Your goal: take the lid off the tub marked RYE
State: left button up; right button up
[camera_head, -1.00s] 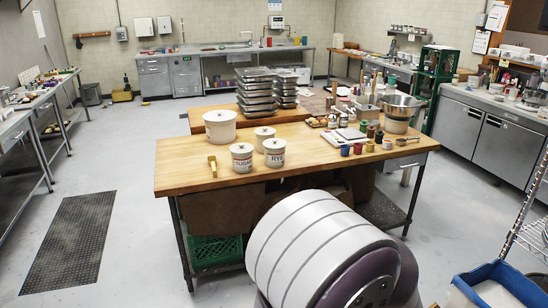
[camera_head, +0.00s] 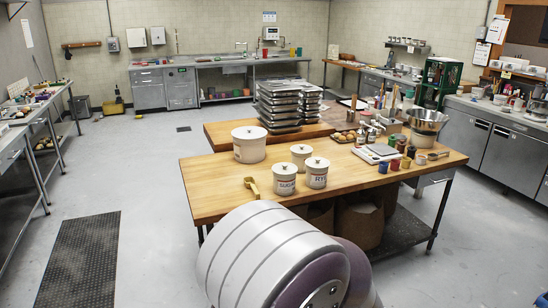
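The tub marked RYE (camera_head: 316,178) stands upright on the wooden table (camera_head: 225,195), near its front edge. Its pale lid (camera_head: 316,162) with a small dark knob is on it. A tub marked SUGAR (camera_head: 284,183) stands just left of it, also lidded. A third lidded tub (camera_head: 301,154) stands behind these two; its label is not visible. A large part of my own body, white with grey bands, fills the lower middle of the view in front of the table. Neither of my grippers is in view.
A larger lidded tub (camera_head: 249,143) and a yellow scoop (camera_head: 252,187) are left of the tubs. Stacked metal trays (camera_head: 279,105) stand behind. A scale (camera_head: 376,153), small coloured jars (camera_head: 383,167) and a steel bowl (camera_head: 427,119) are to the right. Open floor (camera_head: 145,200) lies left of the table.

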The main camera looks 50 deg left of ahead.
aim_at(315, 163)
jog(key=i+j, duration=0.15)
jog(key=j, duration=0.3)
jog(key=i+j+u, duration=0.15)
jog(key=j, duration=0.25)
jog(key=i+j, duration=0.15)
jog(key=j, duration=0.3)
jog(key=i+j+u, duration=0.15)
jog(key=j, duration=0.25)
jog(key=i+j, duration=0.2)
jog(key=j, duration=0.2)
